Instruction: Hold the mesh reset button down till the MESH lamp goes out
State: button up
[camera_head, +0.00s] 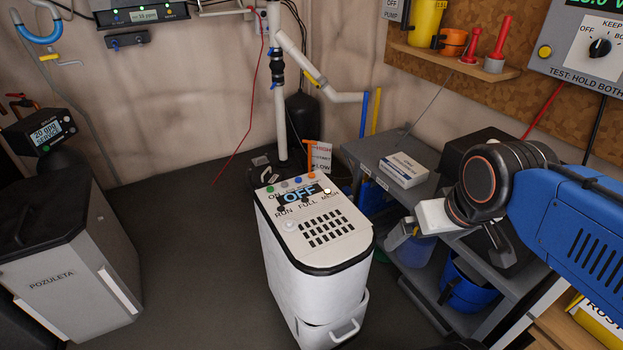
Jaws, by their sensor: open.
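The white appliance (315,280) stands on the floor at the centre, with a sloping control top. Its top carries a dark display reading OFF (299,193) and a row of small coloured buttons behind it. RUN, FULL and MESH labels sit in front of the display. A small bright spot beside the MESH label (330,196) looks like a lit lamp. A round pale button (290,225) is at the left of the black vent slots. Which button is the mesh reset is not readable. My gripper (400,235) is open, right of the appliance and apart from it.
A grey shelf unit (385,150) with a white box (404,170) and blue bins stands behind and below my arm. A grey POZULETA cabinet (70,265) is at the left. White pipework (281,130) rises behind the appliance. Dark floor is clear between cabinet and appliance.

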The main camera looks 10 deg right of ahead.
dwell(0.4)
grip_shut()
dwell(1.5)
